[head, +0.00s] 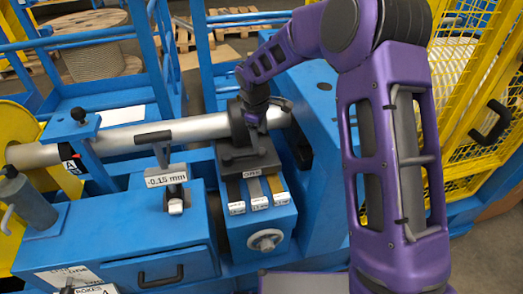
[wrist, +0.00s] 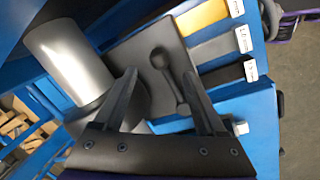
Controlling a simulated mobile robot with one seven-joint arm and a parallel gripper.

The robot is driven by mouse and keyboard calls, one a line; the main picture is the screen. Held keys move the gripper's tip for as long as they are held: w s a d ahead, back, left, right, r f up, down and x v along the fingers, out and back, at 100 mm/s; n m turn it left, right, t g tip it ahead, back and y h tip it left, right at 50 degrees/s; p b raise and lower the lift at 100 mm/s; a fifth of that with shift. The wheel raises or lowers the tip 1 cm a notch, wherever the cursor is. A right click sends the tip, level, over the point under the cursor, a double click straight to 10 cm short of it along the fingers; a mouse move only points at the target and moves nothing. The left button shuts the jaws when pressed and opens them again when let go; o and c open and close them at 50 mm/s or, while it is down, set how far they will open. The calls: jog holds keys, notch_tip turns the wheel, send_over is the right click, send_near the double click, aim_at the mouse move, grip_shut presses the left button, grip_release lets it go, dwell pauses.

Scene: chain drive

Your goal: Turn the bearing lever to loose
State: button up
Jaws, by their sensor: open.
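The dark bearing block (head: 248,158) sits on the blue stand, at the right end of the silver shaft (head: 205,127). In the wrist view the bearing lever (wrist: 170,78) is a dark grey bar with a rounded end, lying on the dark plate of the bearing (wrist: 128,52). My gripper (wrist: 160,74) is open, its two fingers on either side of the lever in the picture; I cannot tell whether either touches it. In the head view my gripper (head: 252,118) is at the bearing, and my wrist hides most of the lever. A small tag (head: 252,174) on the block is too small to read surely.
Grey and yellow shim strips (head: 256,190) with white labels lie in front of the bearing, above a round knob (head: 265,240). A gauge reading -0.15 mm (head: 167,180) stands to the left. A yellow mesh guard (head: 480,110) is at the right.

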aim_at(261, 149)
jog(key=f, duration=0.3)
jog(key=w+f, duration=0.1)
jog(key=f, duration=0.3)
jog(key=shift+w+d+b, duration=0.15)
jog(key=shift+w+b, duration=0.05)
jog(key=shift+b, duration=0.2)
grip_shut()
dwell(0.9)
